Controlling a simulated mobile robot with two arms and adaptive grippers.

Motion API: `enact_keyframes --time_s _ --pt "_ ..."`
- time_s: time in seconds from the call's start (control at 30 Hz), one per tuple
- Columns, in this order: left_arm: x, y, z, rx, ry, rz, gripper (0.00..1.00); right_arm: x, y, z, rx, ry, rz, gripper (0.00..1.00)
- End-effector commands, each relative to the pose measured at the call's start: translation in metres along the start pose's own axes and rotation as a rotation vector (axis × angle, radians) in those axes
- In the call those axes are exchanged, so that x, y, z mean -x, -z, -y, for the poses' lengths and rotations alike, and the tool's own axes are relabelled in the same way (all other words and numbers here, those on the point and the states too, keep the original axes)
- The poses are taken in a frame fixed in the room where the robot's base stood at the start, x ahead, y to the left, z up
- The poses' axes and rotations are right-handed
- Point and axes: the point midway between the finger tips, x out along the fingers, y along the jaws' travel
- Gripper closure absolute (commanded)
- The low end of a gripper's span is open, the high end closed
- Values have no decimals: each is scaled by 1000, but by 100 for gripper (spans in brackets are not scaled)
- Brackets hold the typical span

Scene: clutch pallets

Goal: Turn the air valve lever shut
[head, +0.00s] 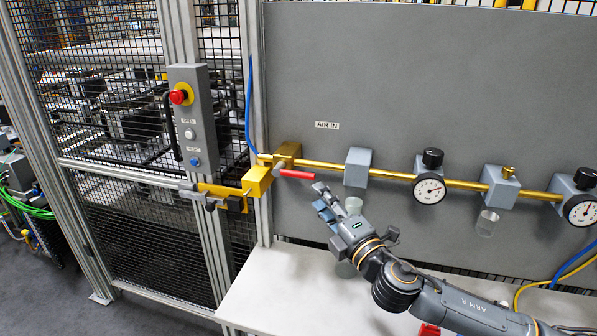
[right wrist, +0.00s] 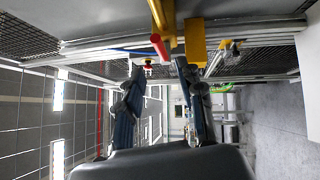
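The air valve is a brass body (head: 288,154) on the grey panel, left of the "AIR IN" label. Its red lever (head: 298,174) points to the right, roughly along the brass pipe. My right gripper (head: 320,196) is just below and right of the lever's tip, apart from it. In the right wrist view the two fingers (right wrist: 158,82) are spread with nothing between them. The red lever (right wrist: 159,46) shows there just beyond the fingertips, between their lines, with the brass pipe (right wrist: 163,18) beside it. My left gripper is not in view.
The brass pipe (head: 395,176) runs right to a grey block (head: 358,160), gauges (head: 429,190) and a clear bowl (head: 487,222). A yellow latch (head: 258,181) sits left of the valve. A button box (head: 190,120) stands on the fence post. The pale bench (head: 265,300) below is clear at left.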

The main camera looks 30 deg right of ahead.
Motion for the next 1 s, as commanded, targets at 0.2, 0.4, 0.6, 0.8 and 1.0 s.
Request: enact_keyframes --time_s 0.2,0.4,0.6,0.8,1.0 --pt "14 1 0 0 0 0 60 -31 -1 -4 -3 -2 3 63" --pt "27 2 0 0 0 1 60 -60 -2 -4 -5 -1 4 63" --pt "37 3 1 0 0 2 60 -88 -1 -2 -5 1 4 63" --pt "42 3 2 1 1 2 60 -103 -1 0 -4 1 2 63" --pt "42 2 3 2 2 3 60 -106 0 1 -4 3 1 63"
